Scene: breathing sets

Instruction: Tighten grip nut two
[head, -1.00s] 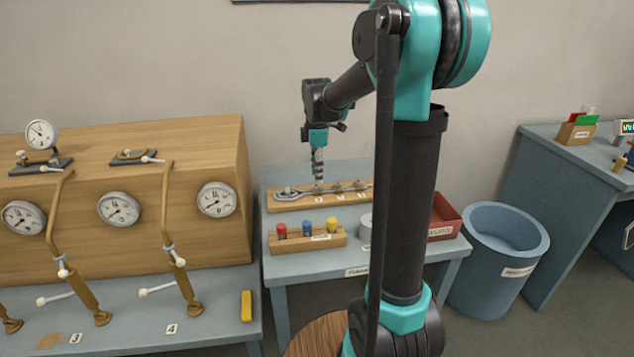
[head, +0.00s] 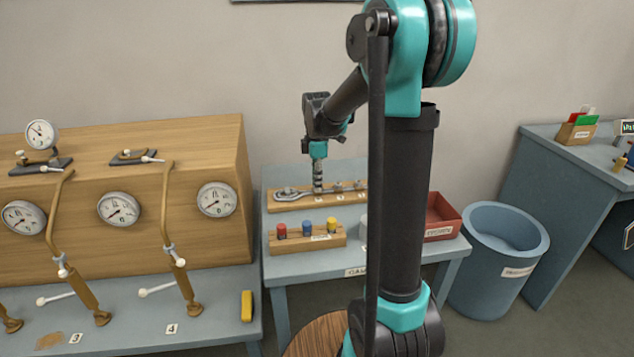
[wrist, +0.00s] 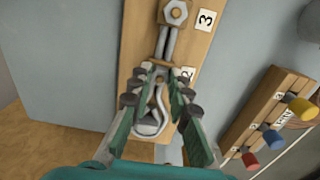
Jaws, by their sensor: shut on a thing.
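A wooden board (head: 345,202) lies at the back of the small blue-grey table, with metal fittings in a row. In the wrist view, a hex nut (wrist: 175,12) sits beside label 3, and label 2 (wrist: 188,74) shows by my fingertips. My gripper (head: 318,187) points straight down onto the board. In the wrist view its fingers (wrist: 160,72) close in beside label 2, shut on what appears to be grip nut two, which the fingers mostly hide. A metal loop-shaped piece (wrist: 150,124) lies on the board, seen between the fingers.
In front of the board stands a wooden block (head: 335,240) with red, blue and yellow plugs. A red tray (head: 440,222) and a blue bin (head: 490,270) are to the right. The wooden gauge panel (head: 150,240) is close on the left.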

